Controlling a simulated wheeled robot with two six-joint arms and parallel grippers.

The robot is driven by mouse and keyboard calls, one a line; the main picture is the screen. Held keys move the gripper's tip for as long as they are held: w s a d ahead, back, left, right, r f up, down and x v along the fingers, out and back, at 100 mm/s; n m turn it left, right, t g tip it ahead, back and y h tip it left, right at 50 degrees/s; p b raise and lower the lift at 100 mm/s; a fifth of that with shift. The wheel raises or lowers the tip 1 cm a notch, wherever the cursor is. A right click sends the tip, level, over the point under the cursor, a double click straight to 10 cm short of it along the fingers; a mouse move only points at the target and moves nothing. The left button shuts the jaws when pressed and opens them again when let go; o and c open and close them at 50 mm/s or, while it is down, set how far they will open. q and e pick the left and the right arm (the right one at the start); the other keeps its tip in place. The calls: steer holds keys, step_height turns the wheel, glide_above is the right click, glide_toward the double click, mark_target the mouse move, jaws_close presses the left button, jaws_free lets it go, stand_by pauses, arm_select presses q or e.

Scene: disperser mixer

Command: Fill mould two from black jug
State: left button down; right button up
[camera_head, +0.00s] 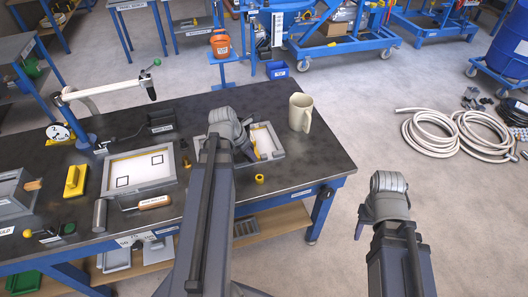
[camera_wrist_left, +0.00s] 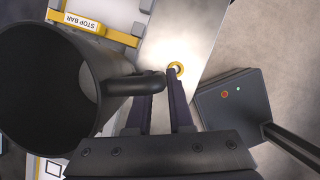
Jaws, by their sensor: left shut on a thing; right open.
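My left gripper (camera_wrist_left: 162,88) is shut on the handle of the black jug (camera_wrist_left: 104,80), which fills the left of the left wrist view. The jug's mouth faces the wrist camera; its inside looks dark, and I cannot make out any contents. In the head view my left arm hides the jug and fingers, above a grey tray mould (camera_head: 279,153) at the table's right. A grey frame with a white bed and black squares (camera_head: 138,168) lies left of it. I cannot tell which is mould two. My right gripper (camera_head: 361,224) is open and empty, off the table's right side.
A cream jug (camera_head: 299,114) stands at the table's back right. A yellow stop bar (camera_wrist_left: 92,27) and a dark box with coloured buttons (camera_wrist_left: 229,108) show in the left wrist view. A yellow block (camera_head: 75,181) and a wood-handled tool (camera_head: 155,202) lie left.

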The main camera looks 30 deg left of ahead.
stand_by(0.5)
arm_select(q)
step_height(320, 180, up, 4)
steer(key=p, duration=0.4)
stand_by(0.3)
